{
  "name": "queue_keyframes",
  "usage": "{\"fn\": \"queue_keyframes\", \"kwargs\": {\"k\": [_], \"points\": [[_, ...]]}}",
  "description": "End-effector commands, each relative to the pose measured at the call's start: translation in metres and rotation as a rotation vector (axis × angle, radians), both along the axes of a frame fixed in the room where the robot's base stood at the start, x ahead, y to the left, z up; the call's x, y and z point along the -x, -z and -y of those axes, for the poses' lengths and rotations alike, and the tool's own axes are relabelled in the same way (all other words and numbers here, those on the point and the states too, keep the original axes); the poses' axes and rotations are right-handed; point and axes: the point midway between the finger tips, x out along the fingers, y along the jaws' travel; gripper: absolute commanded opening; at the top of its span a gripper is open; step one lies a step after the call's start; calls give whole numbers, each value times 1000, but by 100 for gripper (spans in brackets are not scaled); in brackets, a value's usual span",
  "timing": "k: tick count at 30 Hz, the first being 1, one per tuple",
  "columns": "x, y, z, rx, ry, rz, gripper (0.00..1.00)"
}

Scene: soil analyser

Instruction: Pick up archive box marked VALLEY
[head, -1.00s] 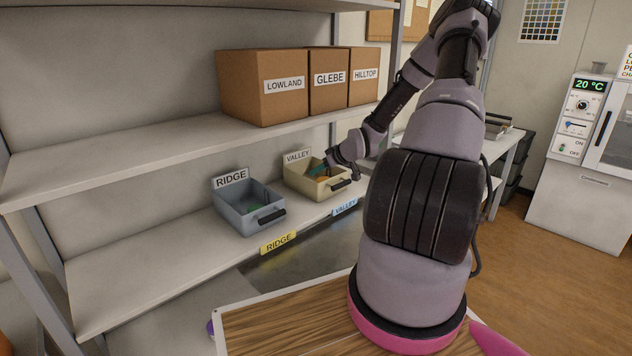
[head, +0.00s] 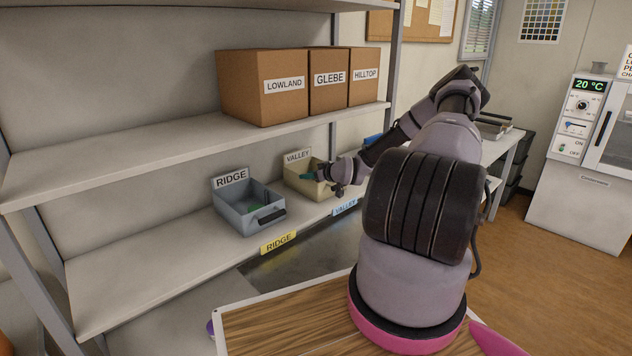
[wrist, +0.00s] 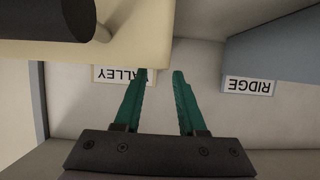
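The cream box marked VALLEY (head: 301,188) stands on the lower shelf, right of the grey RIDGE box. Its white VALLEY label (head: 297,156) rises at its back. My gripper (head: 308,177) is at this box, its teal fingers over the box in the head view, and my wrist hides much of its front and right side. In the wrist view my gripper (wrist: 160,75) has its fingers apart with nothing between them. The cream box (wrist: 145,45) with its dark handle (wrist: 50,18) fills the upper left there. The left finger partly covers the upside-down VALLEY label (wrist: 112,74).
The grey RIDGE box (head: 240,215) stands close to the left. Brown cartons LOWLAND (head: 262,100), GLEBE (head: 329,95) and HILLTOP (head: 364,92) sit on the upper shelf (head: 120,150) above. The lower shelf (head: 140,270) is clear at its left.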

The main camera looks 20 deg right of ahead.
Motion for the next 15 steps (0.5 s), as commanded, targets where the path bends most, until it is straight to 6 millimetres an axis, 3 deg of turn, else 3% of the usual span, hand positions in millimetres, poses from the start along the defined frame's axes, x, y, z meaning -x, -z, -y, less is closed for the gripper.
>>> {"fn": "queue_keyframes", "kwargs": {"k": [6,14,15], "points": [[-26,12,-12,-2,-1,0,40],[-30,13,-13,-1,-1,0,40],[-30,13,-13,-1,-1,0,36]]}}
